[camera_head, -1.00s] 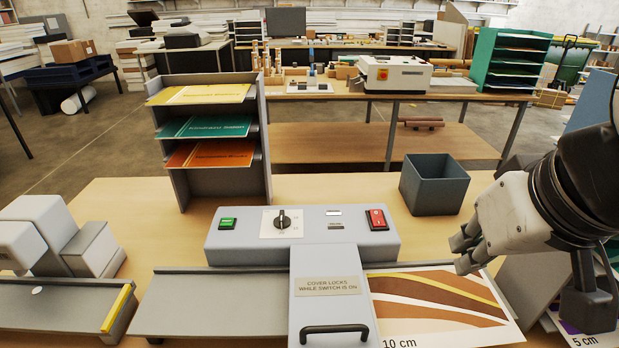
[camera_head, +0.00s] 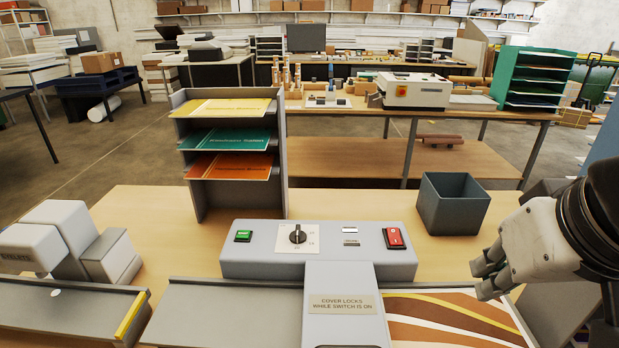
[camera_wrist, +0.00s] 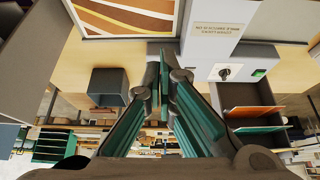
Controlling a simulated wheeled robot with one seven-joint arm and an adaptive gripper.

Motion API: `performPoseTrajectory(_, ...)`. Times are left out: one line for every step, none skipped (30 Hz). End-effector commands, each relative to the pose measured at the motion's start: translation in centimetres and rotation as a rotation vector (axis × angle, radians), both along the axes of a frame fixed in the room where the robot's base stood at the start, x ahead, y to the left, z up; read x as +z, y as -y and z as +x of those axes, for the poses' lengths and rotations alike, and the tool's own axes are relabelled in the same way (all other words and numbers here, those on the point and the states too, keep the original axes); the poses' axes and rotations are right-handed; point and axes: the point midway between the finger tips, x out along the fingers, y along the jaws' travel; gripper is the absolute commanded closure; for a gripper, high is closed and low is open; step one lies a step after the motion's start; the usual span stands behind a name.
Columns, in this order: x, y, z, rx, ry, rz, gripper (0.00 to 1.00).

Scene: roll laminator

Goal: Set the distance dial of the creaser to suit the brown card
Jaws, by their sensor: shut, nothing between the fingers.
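The distance dial (camera_head: 298,234) is a black knob on a white number plate, on top of the blue-grey machine (camera_head: 340,258); its pointer looks roughly upright, and the numbers are too small to read surely. The dial also shows in the wrist view (camera_wrist: 224,72). A sheet with brown, white and yellow stripes (camera_head: 440,330) lies at the machine's right side; I cannot tell whether it is the brown card. My gripper (camera_head: 484,279) is shut and empty, over the sheet's right side and well right of the dial. Its fingers (camera_wrist: 165,62) show in the wrist view.
A green button (camera_head: 243,236) and a red switch (camera_head: 394,238) flank the dial. A rack (camera_head: 198,200) with yellow, teal and orange cards stands behind. A dark open bin (camera_head: 453,205) stands behind my gripper. A white machine (camera_head: 65,240) is at the left.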

Motion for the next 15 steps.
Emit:
performPoseTrajectory(0.0, 0.0, 0.0, 0.000, 0.000, 0.000, 1.00)
performPoseTrajectory(0.0, 0.0, 0.0, 0.000, 0.000, 0.000, 0.98)
performPoseTrajectory(0.0, 0.0, 0.0, -0.001, 0.000, 0.000, 0.89)
performPoseTrajectory(0.0, 0.0, 0.1, -0.004, -0.001, 0.003, 0.82)
performPoseTrajectory(0.1, -0.1, 0.3, -0.009, -0.004, 0.009, 0.75)
performPoseTrajectory(0.3, -0.2, 0.6, -0.020, -0.008, 0.021, 0.66)
performPoseTrajectory(0.4, -0.4, 1.0, -0.035, -0.015, 0.035, 0.59)
performPoseTrajectory(0.5, -0.6, 1.4, -0.052, -0.023, 0.052, 0.52)
performPoseTrajectory(0.8, -0.8, 2.2, -0.084, -0.038, 0.079, 0.43)
performPoseTrajectory(1.0, -1.1, 2.9, -0.112, -0.050, 0.104, 0.43)
performPoseTrajectory(1.2, -1.4, 3.7, -0.146, -0.065, 0.132, 0.43)
performPoseTrajectory(1.5, -1.9, 5.0, -0.194, -0.085, 0.172, 0.43)
performPoseTrajectory(1.7, -2.3, 5.9, -0.233, -0.103, 0.203, 0.43)
performPoseTrajectory(1.9, -2.7, 6.9, -0.273, -0.122, 0.234, 0.43)
performPoseTrajectory(2.1, -3.3, 8.2, -0.328, -0.147, 0.273, 0.43)
